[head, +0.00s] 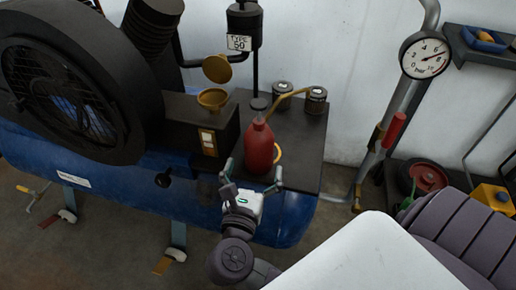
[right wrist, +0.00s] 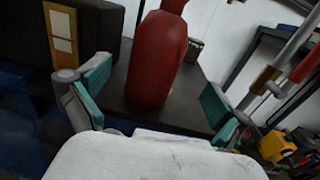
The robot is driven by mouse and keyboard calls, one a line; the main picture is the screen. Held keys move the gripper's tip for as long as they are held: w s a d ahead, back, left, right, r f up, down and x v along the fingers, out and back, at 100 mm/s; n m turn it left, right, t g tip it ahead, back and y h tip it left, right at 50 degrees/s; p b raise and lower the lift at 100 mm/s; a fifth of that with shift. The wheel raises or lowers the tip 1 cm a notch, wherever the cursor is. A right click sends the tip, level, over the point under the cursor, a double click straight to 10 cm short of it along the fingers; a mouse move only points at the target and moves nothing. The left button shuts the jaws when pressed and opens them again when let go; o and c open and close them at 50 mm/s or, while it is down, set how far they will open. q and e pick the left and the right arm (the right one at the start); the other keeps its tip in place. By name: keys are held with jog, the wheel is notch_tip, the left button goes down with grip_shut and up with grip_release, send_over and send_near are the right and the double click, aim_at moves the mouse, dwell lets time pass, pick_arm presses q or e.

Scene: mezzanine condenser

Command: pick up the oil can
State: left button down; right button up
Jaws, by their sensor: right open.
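The oil can (head: 259,150) is a red bottle with a thin yellowish spout bending to the right and a yellow handle at its right side. It stands upright on a dark platform (head: 306,142) on top of the blue tank. My right gripper (head: 252,174) is in front of it, with its fingers spread toward the can's lower part. In the right wrist view the can's red body (right wrist: 158,58) is between and beyond the two open teal-padded fingers (right wrist: 154,95). Its top is cut off there. I see no contact. My left gripper is not in view.
A dark box (head: 200,128) with a brass funnel (head: 213,98) stands left of the can. Two small dark canisters (head: 316,100) are behind it to the right. A vertical pipe (head: 254,75) rises behind it. A gauge (head: 425,55) is at the right. The platform right of the can is clear.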

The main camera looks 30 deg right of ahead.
aim_at(259, 145)
jog(key=shift+x, duration=3.55)
jog(key=shift+w+a+f, duration=0.1)
jog(key=shift+w, duration=0.1)
jog(key=c, duration=1.8)
jog(key=shift+c, duration=0.2)
